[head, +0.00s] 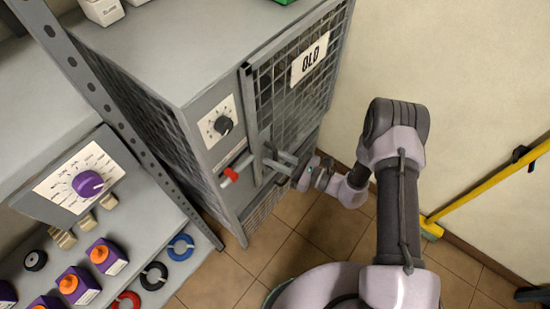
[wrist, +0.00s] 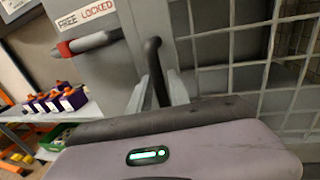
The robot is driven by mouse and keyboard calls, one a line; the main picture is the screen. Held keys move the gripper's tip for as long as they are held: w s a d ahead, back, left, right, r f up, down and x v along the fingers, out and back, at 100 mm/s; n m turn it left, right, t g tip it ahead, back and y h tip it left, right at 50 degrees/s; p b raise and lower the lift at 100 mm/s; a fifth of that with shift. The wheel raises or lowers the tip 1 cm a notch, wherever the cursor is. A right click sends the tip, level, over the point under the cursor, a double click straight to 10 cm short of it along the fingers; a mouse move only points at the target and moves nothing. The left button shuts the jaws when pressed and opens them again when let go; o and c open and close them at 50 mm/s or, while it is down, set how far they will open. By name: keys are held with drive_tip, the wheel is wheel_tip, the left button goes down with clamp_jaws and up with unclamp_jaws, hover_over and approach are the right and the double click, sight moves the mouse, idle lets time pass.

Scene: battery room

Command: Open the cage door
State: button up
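The cage door (head: 290,85) is a grey framed mesh panel with an "OLD" sign, and it looks shut in its frame. Its dark upright bar handle (wrist: 154,70) shows in the wrist view. My gripper (head: 280,162) is at the door's latch side; in the wrist view its two light fingers (wrist: 160,92) stand apart, one on each side of the handle. Firm contact cannot be made out. A grey bolt with a red grip (head: 231,174) lies left of the handle. In the wrist view the red grip (wrist: 65,48) sits under the word "FREE" on the "FREE LOCKED" label (wrist: 85,14).
A dial plate (head: 221,122) is on the cage front above the bolt. A shelf rack (head: 120,115) with purple boxes (head: 106,257) and coloured rings stands at left. A yellow pole (head: 490,185) leans at right. Tiled floor (head: 300,240) lies open before the cage.

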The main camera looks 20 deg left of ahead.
drive_tip(key=shift+c, duration=0.2)
clamp_jaws()
drive_tip(key=shift+d, duration=0.1)
idle(1.0)
